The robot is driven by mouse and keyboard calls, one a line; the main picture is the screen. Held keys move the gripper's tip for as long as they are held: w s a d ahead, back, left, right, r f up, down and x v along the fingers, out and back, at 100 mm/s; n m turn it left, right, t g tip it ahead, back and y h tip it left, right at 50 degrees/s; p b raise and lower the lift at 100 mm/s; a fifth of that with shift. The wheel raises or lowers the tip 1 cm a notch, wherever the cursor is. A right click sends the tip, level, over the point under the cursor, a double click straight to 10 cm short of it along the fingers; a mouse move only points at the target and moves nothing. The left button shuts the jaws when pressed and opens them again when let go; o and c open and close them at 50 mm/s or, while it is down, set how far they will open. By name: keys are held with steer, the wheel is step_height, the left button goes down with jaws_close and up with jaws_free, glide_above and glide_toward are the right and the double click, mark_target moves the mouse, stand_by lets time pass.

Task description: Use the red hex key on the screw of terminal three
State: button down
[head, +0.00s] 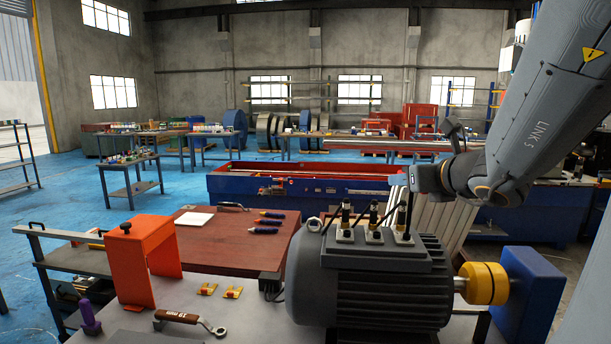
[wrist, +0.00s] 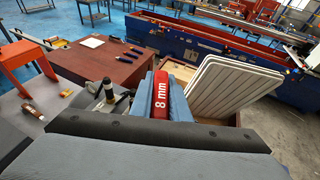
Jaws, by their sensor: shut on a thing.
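My gripper (head: 415,178) is shut on the red hex key (wrist: 160,95), whose red handle reads "8 mm" between the jaws in the wrist view. In the head view a dark upright shaft (head: 410,212) runs down from my gripper to the rightmost terminal (head: 402,238) on top of the grey motor (head: 365,285). I cannot tell whether its tip sits in the screw. The middle terminal (head: 373,236) and left terminal (head: 345,235) stand beside it, with dark upright pieces on them. One terminal (wrist: 108,95) shows left of the jaws in the wrist view.
An orange guard (head: 135,265), a brown-handled wrench (head: 185,318), yellow clips (head: 207,289) and a purple item (head: 88,318) are left of the motor. A yellow coupling (head: 483,283) and blue block (head: 535,290) are right. Blue-handled tools (head: 268,222) lie on the brown board behind.

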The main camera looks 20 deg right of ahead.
steer(key=shift+r, duration=0.2)
steer(key=shift+w+r, duration=0.1)
steer(key=shift+r, duration=0.15)
steer(key=shift+r+p, duration=0.3)
steer(key=shift+p, duration=0.1)
steer(key=shift+r, duration=0.15)
steer(key=shift+r+p, duration=0.25)
steer(key=shift+p, duration=0.1)
